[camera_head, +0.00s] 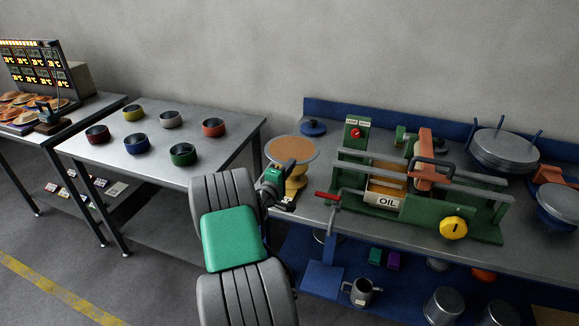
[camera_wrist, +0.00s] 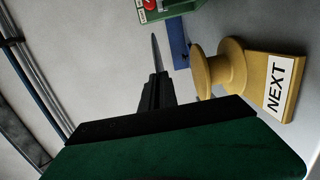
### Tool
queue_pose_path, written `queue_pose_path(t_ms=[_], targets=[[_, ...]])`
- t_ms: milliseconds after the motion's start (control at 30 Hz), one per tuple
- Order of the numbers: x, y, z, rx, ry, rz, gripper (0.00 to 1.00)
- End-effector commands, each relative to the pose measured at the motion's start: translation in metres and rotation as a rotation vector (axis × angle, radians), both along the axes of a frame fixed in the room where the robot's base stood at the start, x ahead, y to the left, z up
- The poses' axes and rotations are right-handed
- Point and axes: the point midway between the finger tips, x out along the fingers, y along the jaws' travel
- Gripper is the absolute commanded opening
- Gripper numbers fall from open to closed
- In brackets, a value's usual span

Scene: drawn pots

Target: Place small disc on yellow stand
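The small disc (camera_head: 291,150) has a tan face and a grey rim in the head view. In the wrist view the disc (camera_wrist: 155,50) shows edge-on as a thin grey strip between the dark fingers. My gripper (camera_wrist: 156,76) is shut on its edge; the gripper (camera_head: 274,170) also shows in the head view, at the disc's near left edge. The yellow stand (camera_head: 297,186) is below the disc, partly hidden by it and my arm. In the wrist view the stand (camera_wrist: 226,68) shows its spool shape and a gap from the disc.
A "NEXT" plate (camera_wrist: 280,88) is on the stand's base. Right of the stand is a green machine (camera_head: 430,208) marked "OIL", with a red-tipped handle (camera_head: 328,196). A blue lidded item (camera_head: 312,128) lies behind. Several coloured bowls stand on the left table (camera_head: 105,155).

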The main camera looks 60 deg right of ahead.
Motion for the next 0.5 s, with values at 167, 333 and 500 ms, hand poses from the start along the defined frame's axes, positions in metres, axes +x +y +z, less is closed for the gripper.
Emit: queue_pose_path(t_ms=[167,333,500], targets=[[-0.001,0.002,-0.005,0.0,0.0,0.001,0.0],[-0.001,0.002,-0.023,-0.001,0.0,0.001,0.0],[-0.001,0.002,-0.043,-0.001,0.0,0.001,0.0]])
